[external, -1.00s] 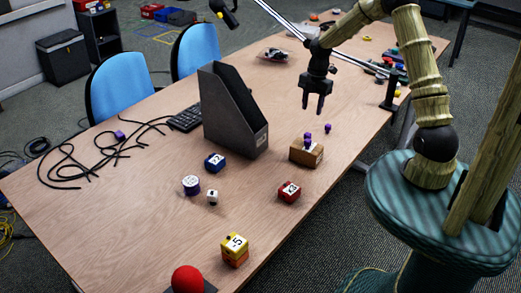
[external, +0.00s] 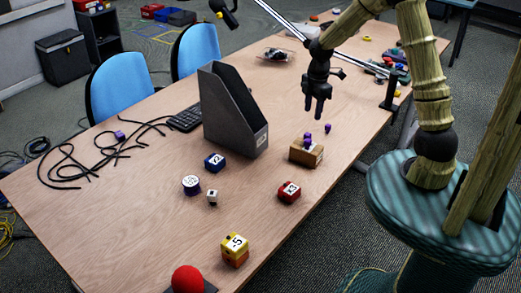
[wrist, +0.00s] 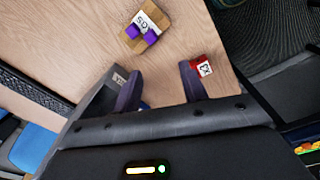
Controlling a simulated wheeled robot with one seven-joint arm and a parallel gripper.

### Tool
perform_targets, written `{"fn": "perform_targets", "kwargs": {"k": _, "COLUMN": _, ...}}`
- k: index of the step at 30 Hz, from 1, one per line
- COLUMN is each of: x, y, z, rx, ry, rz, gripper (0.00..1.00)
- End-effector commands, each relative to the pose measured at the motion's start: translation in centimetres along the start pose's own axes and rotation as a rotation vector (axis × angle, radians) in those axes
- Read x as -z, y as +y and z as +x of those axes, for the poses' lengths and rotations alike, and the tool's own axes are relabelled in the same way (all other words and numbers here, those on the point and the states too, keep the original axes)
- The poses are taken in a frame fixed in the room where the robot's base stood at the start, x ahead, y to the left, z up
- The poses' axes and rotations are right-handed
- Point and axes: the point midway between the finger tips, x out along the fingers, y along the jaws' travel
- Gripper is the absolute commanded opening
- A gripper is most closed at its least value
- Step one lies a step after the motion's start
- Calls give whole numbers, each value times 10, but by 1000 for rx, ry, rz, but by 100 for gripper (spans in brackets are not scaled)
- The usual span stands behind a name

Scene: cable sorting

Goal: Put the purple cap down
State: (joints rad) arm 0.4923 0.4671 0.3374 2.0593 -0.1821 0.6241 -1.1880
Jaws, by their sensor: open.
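A small purple piece (external: 307,138) stands on a light wooden block (external: 312,156) near the right edge of the table. In the wrist view the block (wrist: 139,19) bears two purple lumps (wrist: 150,37) beside a white label. I cannot tell which is the cap. My gripper (external: 318,113) hangs above the table near the block, apart from it. Its fingers (wrist: 160,69) are spread with nothing between them.
A dark file holder (external: 232,112) stands left of the block. A red labelled cube (external: 289,192), a blue one (external: 215,162) and a yellow-orange stack (external: 235,250) stand nearer the front. Black cables (external: 75,165) lie at the left with a purple cube (external: 120,135).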

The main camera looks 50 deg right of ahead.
Motion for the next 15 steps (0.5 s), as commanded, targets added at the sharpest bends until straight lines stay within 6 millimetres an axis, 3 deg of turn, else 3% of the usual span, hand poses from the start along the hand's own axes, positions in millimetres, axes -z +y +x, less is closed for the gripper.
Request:
{"fn": "perform_targets", "kwargs": {"k": 6, "x": 21, "y": -58, "z": -25, "rx": -81, "ry": 0, "rz": 405, "gripper": 43}}
{"fn": "perform_targets", "kwargs": {"k": 15, "x": 30, "y": -132, "z": -46, "rx": -150, "ry": 114, "rz": 977, "gripper": 43}}
